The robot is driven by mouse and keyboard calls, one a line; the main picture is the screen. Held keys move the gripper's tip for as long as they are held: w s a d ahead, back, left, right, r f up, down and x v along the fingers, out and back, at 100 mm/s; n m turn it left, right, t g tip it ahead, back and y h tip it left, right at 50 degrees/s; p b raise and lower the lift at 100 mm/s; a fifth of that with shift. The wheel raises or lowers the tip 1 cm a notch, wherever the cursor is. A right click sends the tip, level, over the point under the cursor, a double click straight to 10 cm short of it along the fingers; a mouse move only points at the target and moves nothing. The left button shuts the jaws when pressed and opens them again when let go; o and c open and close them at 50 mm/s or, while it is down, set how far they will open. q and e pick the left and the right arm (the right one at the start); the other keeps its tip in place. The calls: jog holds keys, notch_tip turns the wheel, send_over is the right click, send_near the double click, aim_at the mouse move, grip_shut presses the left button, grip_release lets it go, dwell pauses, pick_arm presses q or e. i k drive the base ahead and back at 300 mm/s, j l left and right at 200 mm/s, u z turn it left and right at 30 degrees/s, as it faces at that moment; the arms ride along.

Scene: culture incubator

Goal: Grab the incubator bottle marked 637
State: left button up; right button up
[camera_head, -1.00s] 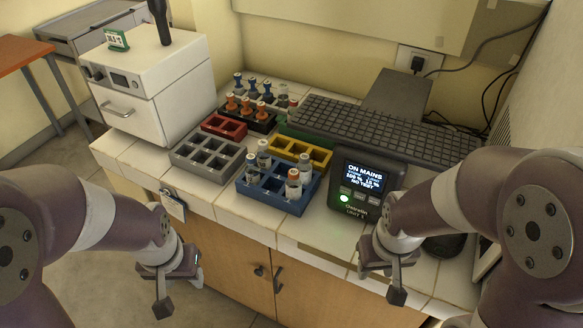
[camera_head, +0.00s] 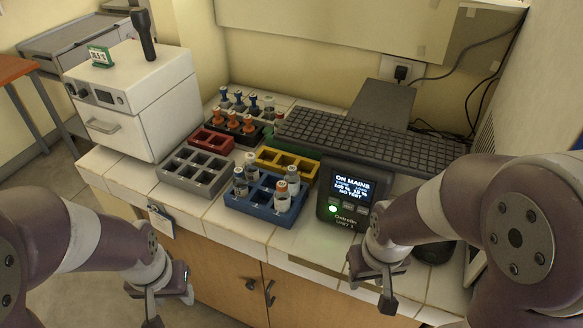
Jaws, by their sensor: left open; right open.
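A white box-shaped incubator (camera_head: 130,105) with a front handle and small display stands at the left of the counter. Several clear bottles with pale or orange-marked caps stand in a blue rack (camera_head: 262,206): a front right bottle (camera_head: 282,197), one behind it (camera_head: 293,178), and a left bottle (camera_head: 240,183) with another behind. Their markings are too small to read, so I cannot tell which is 637. My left gripper (camera_head: 168,306) is open and empty, low in front of the counter. My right gripper (camera_head: 376,285) is open and empty, near the front edge, right of the blue rack.
Grey (camera_head: 190,177), red (camera_head: 209,141) and yellow (camera_head: 305,174) racks surround the blue one. Orange-topped (camera_head: 232,121) and blue-topped (camera_head: 239,101) items stand behind. A black display unit (camera_head: 345,196) and a keyboard (camera_head: 370,142) are close on the right. Bare tiles lie before the racks.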

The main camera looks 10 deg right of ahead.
aim_at(282, 196)
jog(key=i+j+z, duration=0.2)
jog(key=i+j, duration=0.15)
jog(key=j, duration=0.3)
jog(key=i+j+z, duration=0.1)
jog(key=j, duration=0.25)
jog(key=i, duration=0.1)
